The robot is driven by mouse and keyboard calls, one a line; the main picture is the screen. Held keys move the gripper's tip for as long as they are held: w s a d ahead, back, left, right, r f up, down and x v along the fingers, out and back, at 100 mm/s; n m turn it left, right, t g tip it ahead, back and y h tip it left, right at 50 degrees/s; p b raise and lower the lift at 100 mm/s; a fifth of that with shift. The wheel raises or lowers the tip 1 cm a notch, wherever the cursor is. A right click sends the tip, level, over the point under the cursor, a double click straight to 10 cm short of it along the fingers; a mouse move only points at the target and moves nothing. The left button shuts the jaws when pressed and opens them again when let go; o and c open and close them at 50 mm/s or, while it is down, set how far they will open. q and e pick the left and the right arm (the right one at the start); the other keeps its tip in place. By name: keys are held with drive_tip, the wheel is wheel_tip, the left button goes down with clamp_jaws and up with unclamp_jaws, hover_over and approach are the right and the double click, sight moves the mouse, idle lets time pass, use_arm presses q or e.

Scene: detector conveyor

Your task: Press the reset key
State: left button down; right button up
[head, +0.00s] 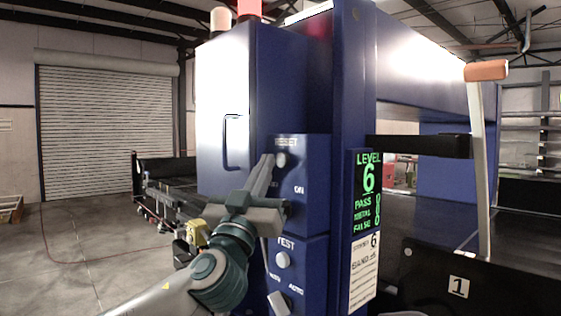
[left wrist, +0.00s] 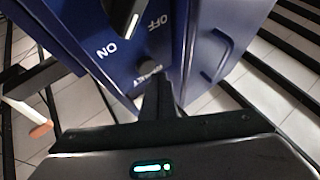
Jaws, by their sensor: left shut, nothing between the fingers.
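In the left wrist view the closed fingers (left wrist: 158,92) point at the panel beside the upside-down RESET label (left wrist: 148,73). The fingers hide part of the area there. My right gripper is not in view.
Below is a TEST button (head: 283,260) and a switch (head: 279,303). An ON/OFF switch (left wrist: 120,14) is near the fingers. A green LEVEL 6 display (head: 367,190) is to the right, with an orange-tipped lever (head: 480,150) farther right. The cabinet door handle (head: 229,142) juts out at left.

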use_arm(q)
drive_tip(key=shift+w+d+f+b, duration=0.1)
drive_tip(key=shift+w+d+b, duration=0.1)
drive_tip(key=shift+b, duration=0.1)
drive_tip(key=shift+w+d, duration=0.1)
drive_tip(key=shift+d, duration=0.05)
drive_tip(key=shift+w+d+b, duration=0.25)
drive_tip(key=shift+d+b, duration=0.15)
idle(1.2)
drive_tip(key=shift+a, duration=0.1)
idle(0.4)
drive_tip(key=shift+s+a, duration=0.55)
drive_tip(key=shift+a, duration=0.1)
drive_tip(key=shift+s+a+b, duration=0.15)
drive_tip(key=shift+s+a, duration=0.6)
drive_tip(key=shift+a, duration=0.3)
drive_tip(key=shift+s+a+b, duration=0.15)
drive_tip(key=shift+s+a, duration=0.55)
drive_tip(key=shift+a, duration=0.3)
